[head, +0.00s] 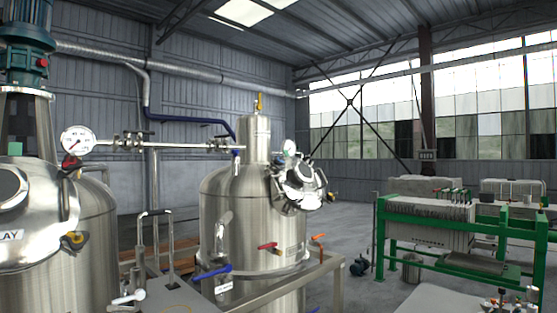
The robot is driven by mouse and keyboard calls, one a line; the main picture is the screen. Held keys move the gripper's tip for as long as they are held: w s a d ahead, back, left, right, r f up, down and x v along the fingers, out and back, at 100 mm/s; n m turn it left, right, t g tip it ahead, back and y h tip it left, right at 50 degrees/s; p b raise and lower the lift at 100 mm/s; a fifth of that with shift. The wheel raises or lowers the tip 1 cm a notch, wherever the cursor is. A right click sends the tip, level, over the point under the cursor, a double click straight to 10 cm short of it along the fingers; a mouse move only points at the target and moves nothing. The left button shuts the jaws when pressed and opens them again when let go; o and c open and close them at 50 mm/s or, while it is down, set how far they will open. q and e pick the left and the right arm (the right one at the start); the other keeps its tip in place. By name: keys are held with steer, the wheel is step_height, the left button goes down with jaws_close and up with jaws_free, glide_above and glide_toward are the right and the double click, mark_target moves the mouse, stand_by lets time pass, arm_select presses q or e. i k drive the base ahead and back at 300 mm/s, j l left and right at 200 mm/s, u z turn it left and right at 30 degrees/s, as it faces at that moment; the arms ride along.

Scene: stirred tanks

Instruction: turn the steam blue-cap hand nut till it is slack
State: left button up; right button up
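I cannot clearly make out a blue-capped hand nut in the head view. The middle steel tank (225,200) carries a round manway cover (302,178) on its upper right, with several small clamps or nuts around its rim, too small to tell apart. A blue lever handle (213,272) sticks out low on the left of this tank, above a small white label (224,287). Neither gripper shows.
A green-framed filter press (430,225) stands right. Open floor (345,235) lies between tank and press.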

mark_target(277, 162)
steer(key=i+l+u, duration=0.15)
steer(key=i+l, duration=0.2)
steer(key=i+l+u, duration=0.1)
steer(key=i+l, duration=0.35)
steer(key=i+l+u, duration=0.15)
steer(key=i+l, duration=0.25)
steer(key=i+l+u, duration=0.15)
steer(key=i+l, duration=0.2)
steer(key=l, duration=0.2)
steer(key=i+l+u, duration=0.15)
steer(key=i+l, duration=0.2)
steer(key=l, duration=0.15)
